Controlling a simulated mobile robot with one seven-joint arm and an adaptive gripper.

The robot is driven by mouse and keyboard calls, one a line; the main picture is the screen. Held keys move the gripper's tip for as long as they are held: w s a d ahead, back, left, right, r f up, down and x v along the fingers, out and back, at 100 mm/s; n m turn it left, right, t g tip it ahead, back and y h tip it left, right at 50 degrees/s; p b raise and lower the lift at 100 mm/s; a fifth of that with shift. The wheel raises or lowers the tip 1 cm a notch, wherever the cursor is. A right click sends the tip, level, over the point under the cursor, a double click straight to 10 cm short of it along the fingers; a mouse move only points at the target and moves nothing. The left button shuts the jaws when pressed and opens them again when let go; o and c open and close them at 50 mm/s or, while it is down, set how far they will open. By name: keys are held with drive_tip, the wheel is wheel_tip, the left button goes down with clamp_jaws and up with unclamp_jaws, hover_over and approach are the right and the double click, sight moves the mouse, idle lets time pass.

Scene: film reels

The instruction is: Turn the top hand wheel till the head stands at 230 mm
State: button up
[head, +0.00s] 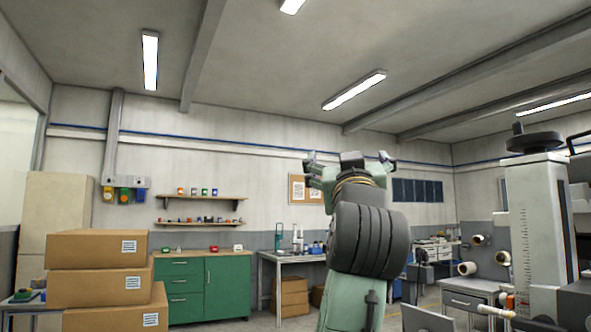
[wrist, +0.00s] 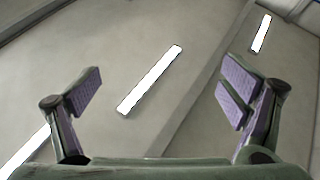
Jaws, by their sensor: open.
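The top hand wheel (head: 535,142) is a dark wheel with a small upright knob, on top of a pale column (head: 536,215) at the right of the head view. A scale with fine marks runs down the column's front; its figures are too small to read, and I cannot tell at what height the head stands. My gripper (head: 350,162) is raised in the middle of the head view, well left of the wheel and apart from it. In the wrist view my gripper (wrist: 165,98) is open and empty, its fingers wide apart, facing the ceiling.
Stacked cardboard boxes (head: 98,282) stand at the left front. A green cabinet (head: 203,288) and a white table (head: 292,258) stand along the back wall. A bench with spools (head: 467,268) is left of the column. The air between my gripper and the wheel looks clear.

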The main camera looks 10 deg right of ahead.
drive_tip(key=a+f+n+t+y, duration=0.1)
drive_tip(key=a+t+y, duration=0.1)
drive_tip(key=a, duration=0.7)
drive_tip(key=shift+w+f+n+y, duration=0.15)
drive_tip(key=shift+w+n+y, duration=0.25)
drive_tip(key=shift+w+y, duration=0.1)
